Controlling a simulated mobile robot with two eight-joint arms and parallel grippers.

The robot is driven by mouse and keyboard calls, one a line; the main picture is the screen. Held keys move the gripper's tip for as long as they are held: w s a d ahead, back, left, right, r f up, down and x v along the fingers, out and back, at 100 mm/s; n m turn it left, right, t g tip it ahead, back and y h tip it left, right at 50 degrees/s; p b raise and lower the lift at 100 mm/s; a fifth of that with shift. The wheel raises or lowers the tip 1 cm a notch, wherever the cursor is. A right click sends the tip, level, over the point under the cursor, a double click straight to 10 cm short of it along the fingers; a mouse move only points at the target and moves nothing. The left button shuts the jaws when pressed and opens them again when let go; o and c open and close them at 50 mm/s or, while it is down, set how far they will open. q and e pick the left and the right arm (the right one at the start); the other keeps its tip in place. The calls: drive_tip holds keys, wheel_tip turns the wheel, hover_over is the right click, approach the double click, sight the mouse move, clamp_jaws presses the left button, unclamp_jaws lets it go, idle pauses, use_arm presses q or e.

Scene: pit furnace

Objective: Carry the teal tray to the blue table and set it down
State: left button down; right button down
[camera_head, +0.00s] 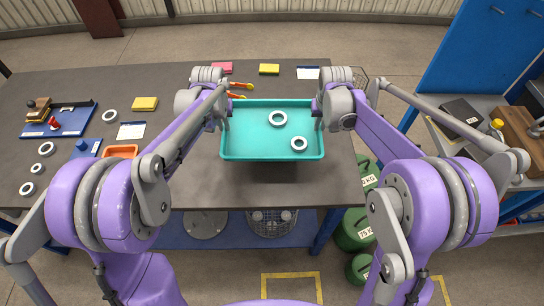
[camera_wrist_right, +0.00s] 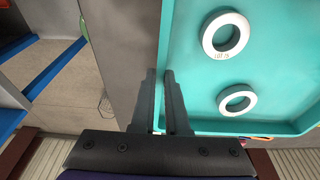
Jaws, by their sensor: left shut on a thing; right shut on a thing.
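The teal tray (camera_head: 262,145) is held level above a dark-topped table, with a shadow under its front edge. My left gripper (camera_head: 224,117) is shut on the tray's left rim. My right gripper (camera_head: 317,115) is shut on the right rim. The right wrist view shows the right fingers (camera_wrist_right: 165,100) closed on the tray's edge (camera_wrist_right: 163,50), with both rings inside. Blue shows on the table's lower shelf and leg (camera_head: 328,232).
Orange-handled pliers (camera_head: 238,90) lie behind the teal tray. Green weights (camera_head: 357,230) stand on the floor at right. A blue-panelled bench (camera_head: 480,60) stands further right.

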use_arm(q)
drive_tip(key=shift+d, duration=0.4)
use_arm(e)
drive_tip(key=shift+a, duration=0.4)
